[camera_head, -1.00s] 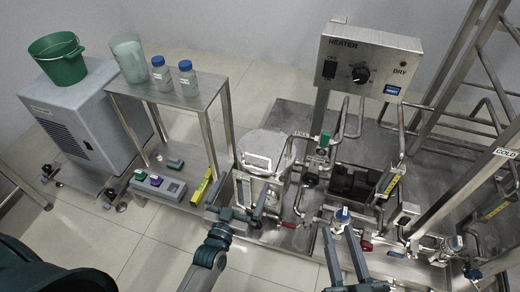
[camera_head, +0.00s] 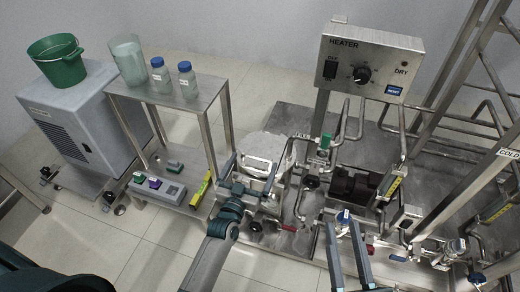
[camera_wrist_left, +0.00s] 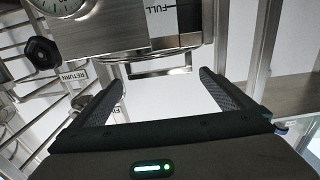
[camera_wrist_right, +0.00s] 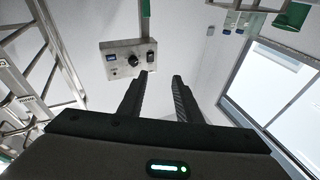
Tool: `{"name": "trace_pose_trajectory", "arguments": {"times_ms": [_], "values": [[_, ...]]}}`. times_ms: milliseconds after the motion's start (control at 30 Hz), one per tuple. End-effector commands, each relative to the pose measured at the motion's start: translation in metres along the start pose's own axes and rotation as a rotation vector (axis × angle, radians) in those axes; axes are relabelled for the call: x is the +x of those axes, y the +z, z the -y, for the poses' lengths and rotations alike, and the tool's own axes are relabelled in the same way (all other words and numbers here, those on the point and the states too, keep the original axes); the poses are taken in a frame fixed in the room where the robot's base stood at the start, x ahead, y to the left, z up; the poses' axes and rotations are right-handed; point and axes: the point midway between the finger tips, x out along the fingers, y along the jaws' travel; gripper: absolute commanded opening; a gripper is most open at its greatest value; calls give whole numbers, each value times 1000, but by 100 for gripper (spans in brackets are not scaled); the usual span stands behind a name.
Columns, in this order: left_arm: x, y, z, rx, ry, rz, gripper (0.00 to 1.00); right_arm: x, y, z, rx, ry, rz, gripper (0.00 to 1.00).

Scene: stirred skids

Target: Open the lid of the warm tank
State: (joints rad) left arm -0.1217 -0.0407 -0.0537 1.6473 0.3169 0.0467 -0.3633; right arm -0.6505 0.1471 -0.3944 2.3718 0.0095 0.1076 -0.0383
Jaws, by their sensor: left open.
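The warm tank is the steel vessel with a pale round lid (camera_head: 268,146) left of the heater post in the head view. A bar handle (camera_head: 257,164) shows at its near side, and in the left wrist view the handle (camera_wrist_left: 158,71) lies just beyond and between my fingertips. My left gripper (camera_head: 254,172) is open at the tank's near side, one finger on each side of the handle and not closed on it. The lid looks shut. My arm and gripper hide part of the tank's front. My right gripper (camera_head: 343,230) is open and empty over the skid's near edge.
The heater box (camera_head: 370,62) stands on a post behind the skid. A steel shelf cart (camera_head: 200,98) with bottles stands close on the left.

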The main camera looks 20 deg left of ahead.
Motion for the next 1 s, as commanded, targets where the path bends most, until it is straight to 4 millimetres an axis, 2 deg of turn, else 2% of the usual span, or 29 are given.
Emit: {"name": "trace_pose_trajectory", "arguments": {"times_ms": [33,200,433,633,933,967,1000], "values": [[11,1,0,-1,0,-2,100,-1,-4,2,-1,-4,-31,31],[41,2,0,0,0,0,100,-6,-24,8,-3,-13,-143,31],[71,1,1,0,-1,0,100,-12,-46,12,-4,-21,-265,31],[82,1,0,1,-1,1,100,-14,-55,14,-6,-23,-310,31],[83,0,0,0,-1,1,100,-15,-56,14,-6,-23,-316,31],[83,0,0,0,-1,1,95,-15,-56,14,-6,-23,-316,31],[83,0,0,0,-1,1,86,-15,-56,14,-6,-23,-316,31]]}}
